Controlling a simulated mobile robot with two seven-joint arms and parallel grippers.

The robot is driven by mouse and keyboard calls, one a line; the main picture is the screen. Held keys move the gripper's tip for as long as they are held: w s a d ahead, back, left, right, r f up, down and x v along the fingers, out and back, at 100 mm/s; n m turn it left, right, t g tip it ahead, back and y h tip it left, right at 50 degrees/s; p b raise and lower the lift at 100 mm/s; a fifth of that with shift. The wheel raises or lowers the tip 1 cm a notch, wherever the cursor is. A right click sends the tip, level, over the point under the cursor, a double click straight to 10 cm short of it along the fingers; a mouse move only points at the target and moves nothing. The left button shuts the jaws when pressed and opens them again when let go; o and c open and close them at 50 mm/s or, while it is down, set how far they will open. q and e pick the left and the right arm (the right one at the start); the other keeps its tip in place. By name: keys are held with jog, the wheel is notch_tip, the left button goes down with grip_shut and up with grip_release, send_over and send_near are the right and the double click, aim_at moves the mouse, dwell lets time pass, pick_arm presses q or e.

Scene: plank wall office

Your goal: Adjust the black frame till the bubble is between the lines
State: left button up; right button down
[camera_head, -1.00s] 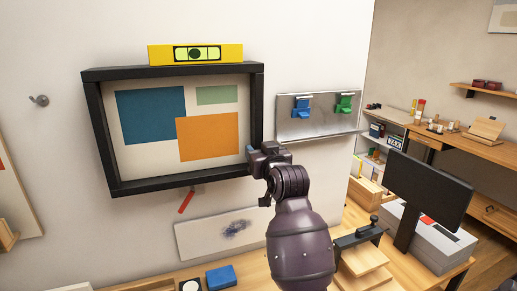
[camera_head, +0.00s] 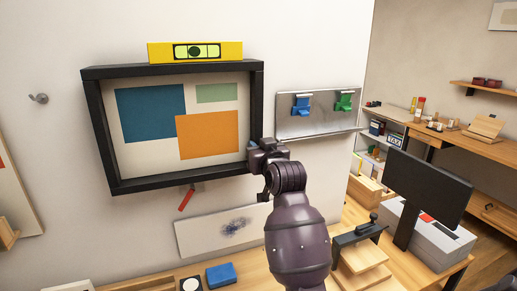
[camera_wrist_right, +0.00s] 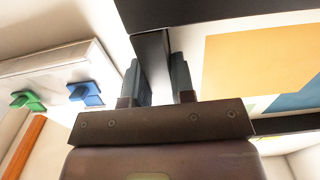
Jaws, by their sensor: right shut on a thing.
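The black frame (camera_head: 99,137) hangs on the wall, around a picture with blue, green and orange blocks. A yellow spirit level (camera_head: 232,50) rests on its top edge. The level's green vial (camera_head: 212,51) shows a round dark-edged bubble (camera_head: 194,51) near its middle, with thin lines close to its sides; exact clearance is too small to tell. My right gripper (camera_head: 253,154) is shut on the frame's right side bar, near the lower right corner. In the right wrist view, the two fingers (camera_wrist_right: 156,78) stand either side of the black bar (camera_wrist_right: 152,48). My left gripper is out of view.
A metal panel (camera_head: 318,124) with blue and green clips hangs right of the frame. A red-handled tool (camera_head: 186,198) and a smudged white board (camera_head: 205,240) are below. A dark monitor (camera_head: 430,187) and a desk with a blue block (camera_head: 220,276) lie lower.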

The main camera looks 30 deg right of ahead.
jog(key=shift+d, duration=0.1)
jog(key=c, duration=1)
grip_release()
jog(key=shift+o, duration=0.2)
jog(key=shift+s, duration=0.1)
pick_arm(q)
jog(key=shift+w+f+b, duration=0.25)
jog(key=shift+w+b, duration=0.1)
jog(key=shift+b, duration=0.45)
pick_arm(e)
jog(key=v, duration=1)
jog(key=shift+s, duration=0.35)
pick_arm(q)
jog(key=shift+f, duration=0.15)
